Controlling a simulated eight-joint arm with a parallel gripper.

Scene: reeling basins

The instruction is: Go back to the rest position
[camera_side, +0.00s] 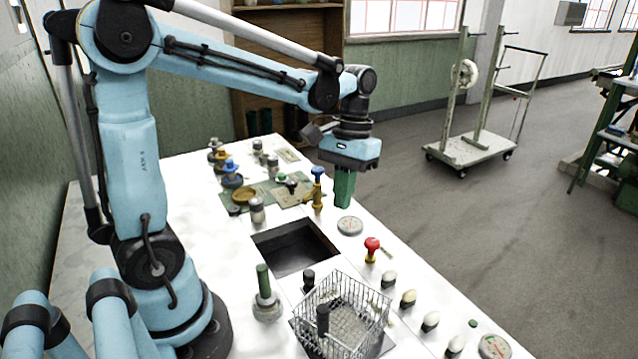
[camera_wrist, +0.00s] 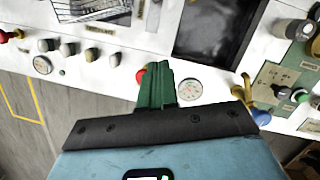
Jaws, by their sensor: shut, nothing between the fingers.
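My gripper (camera_side: 343,204) has green fingers that are shut with nothing between them. It points down above the white worktop's right edge in the side view, close to the round gauge (camera_side: 350,226) and right of the blue-topped brass valve (camera_side: 318,188). In the wrist view my gripper (camera_wrist: 158,68) also shows as closed green fingers, in front of a red knob (camera_wrist: 141,76) that they partly hide. The gauge (camera_wrist: 190,90) lies just right of the fingers there. My arm is stretched out over the worktop from the left. No marker of a rest position shows.
A rectangular basin opening (camera_side: 294,247) lies in the worktop (camera_side: 200,290). The red knob (camera_side: 372,246) and several pale knobs line the right edge. Valves crowd the back. A trolley (camera_side: 475,148) stands on the floor beyond.

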